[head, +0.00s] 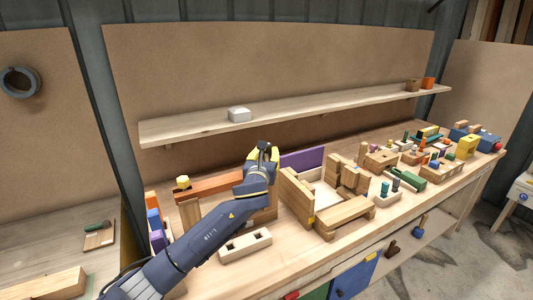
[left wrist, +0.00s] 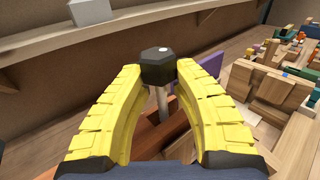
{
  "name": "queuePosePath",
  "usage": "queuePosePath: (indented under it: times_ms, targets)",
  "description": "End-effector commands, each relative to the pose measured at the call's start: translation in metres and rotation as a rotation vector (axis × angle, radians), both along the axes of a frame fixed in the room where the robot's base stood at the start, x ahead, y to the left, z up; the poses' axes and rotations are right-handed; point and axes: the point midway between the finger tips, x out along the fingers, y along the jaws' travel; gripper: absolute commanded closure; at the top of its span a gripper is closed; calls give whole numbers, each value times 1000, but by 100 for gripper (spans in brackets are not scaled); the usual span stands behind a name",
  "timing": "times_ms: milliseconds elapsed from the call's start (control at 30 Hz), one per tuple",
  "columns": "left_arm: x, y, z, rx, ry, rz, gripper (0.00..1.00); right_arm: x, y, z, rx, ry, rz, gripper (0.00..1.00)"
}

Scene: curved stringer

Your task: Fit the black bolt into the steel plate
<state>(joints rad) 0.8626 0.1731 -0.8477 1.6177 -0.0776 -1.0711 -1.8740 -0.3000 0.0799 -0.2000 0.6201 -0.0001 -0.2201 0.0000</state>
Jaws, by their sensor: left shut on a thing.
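My left gripper (head: 262,154) is above the workbench, near the reddish-brown beam. In the left wrist view its yellow fingers (left wrist: 158,74) are closed around the black bolt (left wrist: 158,66), whose hexagonal head is at the fingertips. A pale grey shank extends down below the head. In the head view the bolt is small and largely hidden by the gripper. I cannot pick out the steel plate in either view. My right gripper is not in view.
A wooden shelf (head: 300,105) with a white block (head: 239,114) runs behind the gripper. The reddish-brown beam (head: 212,187) lies below left. A purple board (head: 303,159) and wooden block frames (head: 297,197) stand to the right. Many small blocks crowd the bench's far right.

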Motion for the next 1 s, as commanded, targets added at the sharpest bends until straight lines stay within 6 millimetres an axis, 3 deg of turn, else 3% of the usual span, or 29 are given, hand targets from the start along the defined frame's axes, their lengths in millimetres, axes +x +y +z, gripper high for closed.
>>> queuePosePath:
  times_ms: [1000]
  targets:
    - [0, 0, -21, 0, -1, 0, 100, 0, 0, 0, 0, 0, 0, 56]
